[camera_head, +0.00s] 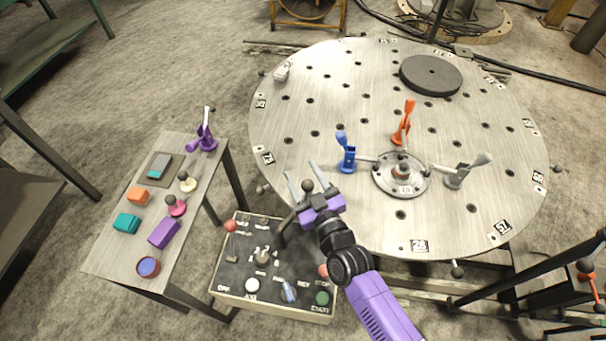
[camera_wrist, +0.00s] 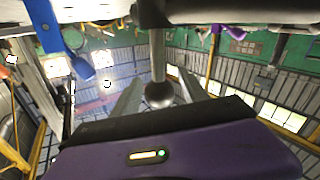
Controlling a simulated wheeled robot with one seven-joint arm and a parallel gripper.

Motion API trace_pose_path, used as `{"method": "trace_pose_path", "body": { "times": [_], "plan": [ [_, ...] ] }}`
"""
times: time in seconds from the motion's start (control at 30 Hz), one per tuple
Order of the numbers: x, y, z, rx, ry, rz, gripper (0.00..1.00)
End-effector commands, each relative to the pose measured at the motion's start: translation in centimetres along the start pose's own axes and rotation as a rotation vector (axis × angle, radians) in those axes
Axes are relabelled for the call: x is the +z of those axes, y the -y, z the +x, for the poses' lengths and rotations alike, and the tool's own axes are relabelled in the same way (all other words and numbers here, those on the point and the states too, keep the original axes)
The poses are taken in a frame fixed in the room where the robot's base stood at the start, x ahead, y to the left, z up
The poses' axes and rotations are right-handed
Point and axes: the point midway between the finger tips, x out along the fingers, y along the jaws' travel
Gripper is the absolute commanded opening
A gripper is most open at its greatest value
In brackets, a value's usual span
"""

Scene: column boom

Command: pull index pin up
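The index pin appears as a dark ball knob (camera_head: 307,186) between the two fingers of my gripper (camera_head: 301,171), near the turntable's front left edge. In the wrist view, which looks upside down, the round knob (camera_wrist: 159,95) sits between the finger tips, with its grey stem (camera_wrist: 158,55) running to a dark part at the top. The fingers are apart, one on each side of the knob, with narrow gaps. I see no firm contact. The round steel turntable (camera_head: 330,210) bears a blue clamp (camera_head: 346,155), an orange clamp (camera_head: 405,122) and a grey clamp (camera_head: 462,176).
A control box (camera_head: 240,292) with knobs and buttons stands below my gripper. A side table (camera_head: 105,262) at left holds coloured blocks and a purple clamp (camera_head: 207,135). A dark disc (camera_head: 430,75) lies on the far turntable. The blue clamp handle is close in the wrist view (camera_wrist: 47,25).

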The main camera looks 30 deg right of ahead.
Motion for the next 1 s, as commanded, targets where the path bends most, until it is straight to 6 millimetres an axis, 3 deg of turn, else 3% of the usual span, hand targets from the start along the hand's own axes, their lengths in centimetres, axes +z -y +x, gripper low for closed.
{"method": "trace_pose_path", "body": {
  "times": [0.23,0.7,1.0],
  "plan": [
    [0.2,0.0,-0.8,-0.001,0.003,0.000,0.52],
    [0.2,0.0,-7.2,-0.001,0.002,0.000,0.52],
    [0.0,0.0,-7.8,0.000,0.000,0.000,0.52]
  ]
}}
